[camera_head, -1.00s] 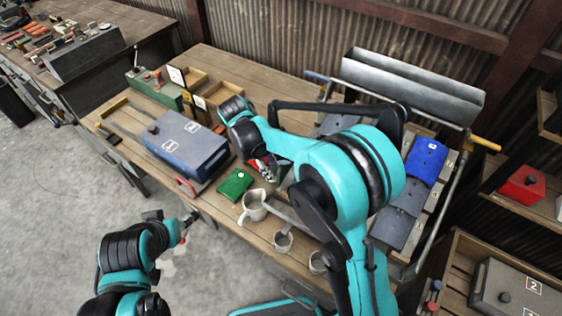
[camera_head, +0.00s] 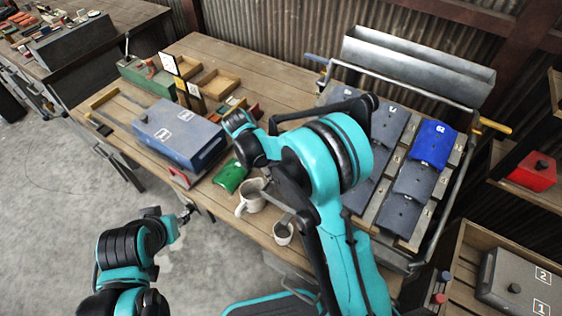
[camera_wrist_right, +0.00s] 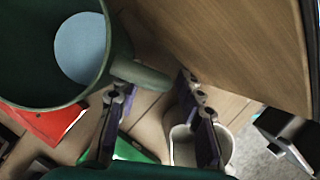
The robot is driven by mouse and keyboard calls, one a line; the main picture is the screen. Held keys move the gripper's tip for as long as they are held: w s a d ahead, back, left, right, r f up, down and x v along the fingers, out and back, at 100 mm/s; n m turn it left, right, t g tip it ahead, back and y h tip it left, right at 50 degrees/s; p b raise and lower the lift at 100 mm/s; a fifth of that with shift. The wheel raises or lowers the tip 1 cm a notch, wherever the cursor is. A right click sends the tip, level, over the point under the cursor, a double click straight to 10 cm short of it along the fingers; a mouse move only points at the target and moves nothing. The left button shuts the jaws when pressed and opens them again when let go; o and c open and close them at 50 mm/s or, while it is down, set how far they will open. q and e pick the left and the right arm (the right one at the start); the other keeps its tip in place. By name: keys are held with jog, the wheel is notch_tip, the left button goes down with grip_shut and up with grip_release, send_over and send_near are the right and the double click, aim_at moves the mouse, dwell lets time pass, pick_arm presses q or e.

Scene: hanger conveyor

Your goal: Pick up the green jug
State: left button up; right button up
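The dark green jug (camera_wrist_right: 22,88) is close to the camera at the upper left of the right wrist view, with its round opening and a pale blue inside bottom showing. Its stub-like handle (camera_wrist_right: 142,76) points right, to the space at the fingertips of my right gripper (camera_wrist_right: 152,85). The two fingers are apart, with the handle's end near the right fingertip; I cannot tell whether they touch it. I cannot make out the jug or my right gripper in the head view, where my right arm covers that area. My left gripper (camera_head: 187,213) is at the table's front edge, away from the jug.
A white mug (camera_head: 251,198) and a smaller cup (camera_head: 283,233) stand at the table's front. A green case (camera_head: 230,177) and a blue box (camera_head: 180,138) lie left of them. A rack of grey panels with a blue panel (camera_head: 430,145) stands right.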

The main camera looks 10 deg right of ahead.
grip_shut()
jog(key=shift+r, duration=0.1)
